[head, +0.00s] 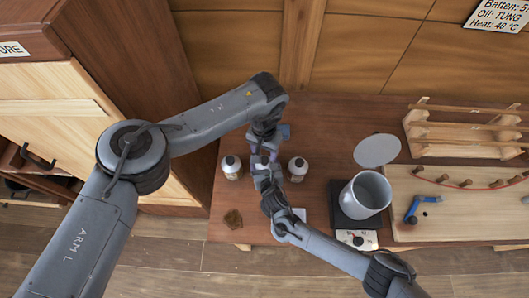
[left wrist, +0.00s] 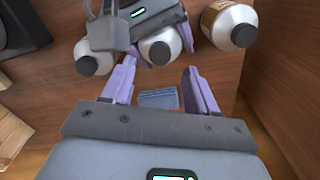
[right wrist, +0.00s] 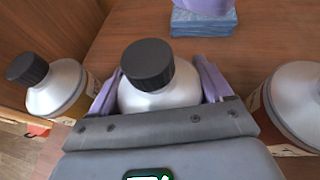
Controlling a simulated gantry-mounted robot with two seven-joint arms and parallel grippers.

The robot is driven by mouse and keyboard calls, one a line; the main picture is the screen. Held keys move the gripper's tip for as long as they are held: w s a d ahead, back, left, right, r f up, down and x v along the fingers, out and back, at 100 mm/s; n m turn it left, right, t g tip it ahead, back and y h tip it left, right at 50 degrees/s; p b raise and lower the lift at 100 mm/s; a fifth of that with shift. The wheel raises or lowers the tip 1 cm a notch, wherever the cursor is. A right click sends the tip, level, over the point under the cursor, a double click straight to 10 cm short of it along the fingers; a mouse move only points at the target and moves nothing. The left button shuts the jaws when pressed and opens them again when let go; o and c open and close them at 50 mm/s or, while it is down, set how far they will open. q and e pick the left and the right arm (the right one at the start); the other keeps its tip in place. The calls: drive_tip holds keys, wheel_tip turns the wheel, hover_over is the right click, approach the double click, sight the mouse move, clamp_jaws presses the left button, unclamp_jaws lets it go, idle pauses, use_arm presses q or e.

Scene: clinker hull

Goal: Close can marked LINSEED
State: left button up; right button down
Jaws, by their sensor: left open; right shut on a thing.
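Three white cans with black caps stand in a row on the bench. In the head view one is at left (head: 232,170) and one at right (head: 298,170); the middle one is hidden by my arms. My right gripper (right wrist: 155,85) is shut on the middle can (right wrist: 160,97), whose black cap (right wrist: 147,62) sits on top. No label can be read, so I cannot tell which is LINSEED. My left gripper (left wrist: 158,82) is open, with empty fingers above a blue folded stack (left wrist: 158,98) beyond the middle can. The stack also shows in the right wrist view (right wrist: 203,22).
A grey pot (head: 367,194) stands on a dark hotplate (head: 342,214), with a grey disc (head: 377,150) behind it. A batten rack (head: 465,130) and a board with a blue clamp (head: 414,208) are at right. A cabinet (head: 60,95) stands left.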

use_arm(q)
drive_tip(key=shift+o, duration=0.3)
drive_tip(key=o, duration=0.5)
drive_tip(key=shift+r, duration=0.1)
wheel_tip(320, 180, up, 12)
idle(0.4)
drive_tip(key=shift+w, duration=0.1)
use_arm(e)
unclamp_jaws()
use_arm(q)
drive_tip(key=shift+r+p, duration=0.9)
drive_tip(key=shift+p, duration=0.05)
use_arm(e)
drive_tip(key=v, duration=1)
drive_tip(key=shift+s+r, duration=0.25)
drive_tip(key=shift+s, duration=0.1)
